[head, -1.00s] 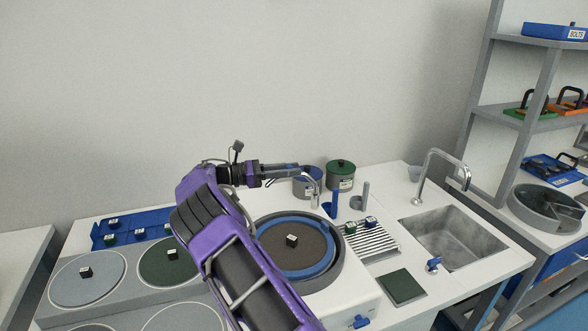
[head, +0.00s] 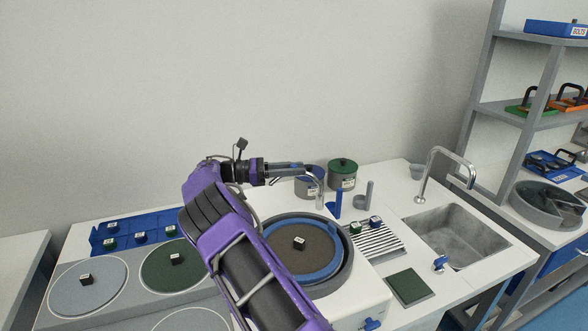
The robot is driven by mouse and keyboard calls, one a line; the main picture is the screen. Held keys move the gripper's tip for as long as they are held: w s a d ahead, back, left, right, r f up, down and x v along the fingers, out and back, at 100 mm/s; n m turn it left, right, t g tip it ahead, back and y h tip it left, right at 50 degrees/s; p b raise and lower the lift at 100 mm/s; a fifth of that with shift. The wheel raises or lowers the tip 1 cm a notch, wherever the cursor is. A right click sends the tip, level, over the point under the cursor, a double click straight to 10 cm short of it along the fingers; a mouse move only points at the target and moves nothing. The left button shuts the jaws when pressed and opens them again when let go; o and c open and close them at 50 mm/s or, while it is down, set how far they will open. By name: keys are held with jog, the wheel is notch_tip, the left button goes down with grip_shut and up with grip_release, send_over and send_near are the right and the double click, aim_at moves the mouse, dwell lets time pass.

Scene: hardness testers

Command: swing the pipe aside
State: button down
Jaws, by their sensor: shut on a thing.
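The pipe (head: 320,192) is a thin, curved metal spout at the back of the round polishing wheel (head: 335,262). Its bent end points down near the wheel's back rim. My gripper (head: 300,167) reaches in from the left at the pipe's upper part and is shut on it. The fingers hide the place of contact. A small dark block (head: 299,243) with a white top mark lies on the wheel's brown disc.
Two lidded pots, blue (head: 308,186) and green (head: 342,175), stand close behind the pipe. A blue upright holder (head: 335,204) and a grey one (head: 364,197) stand to its right. The sink (head: 462,236) with its tall tap is further right.

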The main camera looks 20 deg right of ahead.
jog(key=c, duration=0.7)
grip_release()
jog(key=shift+a, duration=0.1)
jog(key=v, duration=0.7)
jog(key=shift+a+b, duration=0.15)
jog(key=shift+b, duration=0.25)
